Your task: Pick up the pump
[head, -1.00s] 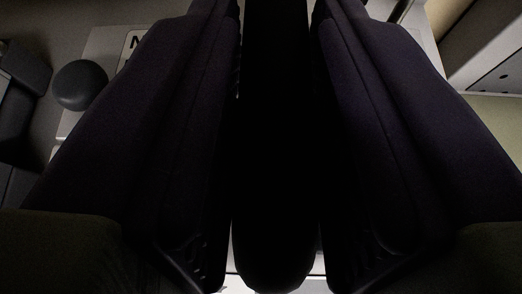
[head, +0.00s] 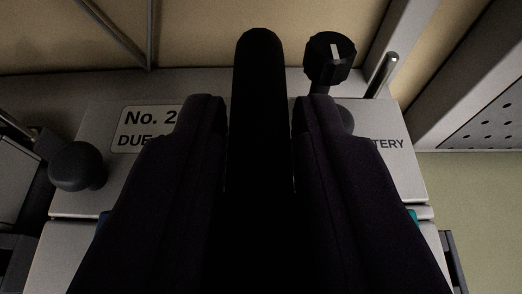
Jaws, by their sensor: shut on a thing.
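The pump is a grey box (head: 90,120) seen from above, with a label (head: 150,128) reading "No. 2" and "DUE", the rest covered. Part of a word ending in "TERY" shows on its right side. A thick black bar (head: 258,60) with a rounded far end, seemingly its handle, runs up the middle of the view. My gripper (head: 258,105) has one dark padded finger on each side of this bar and is shut on it. The fingers hide much of the pump's top, and the near end of the bar is lost in darkness.
A black knob (head: 330,58) with a white mark and a metal rod (head: 382,75) stand at the back right. A dark round knob (head: 78,166) is at the left. A perforated grey panel (head: 490,105) rises at the right, and a tan wall (head: 200,40) is behind.

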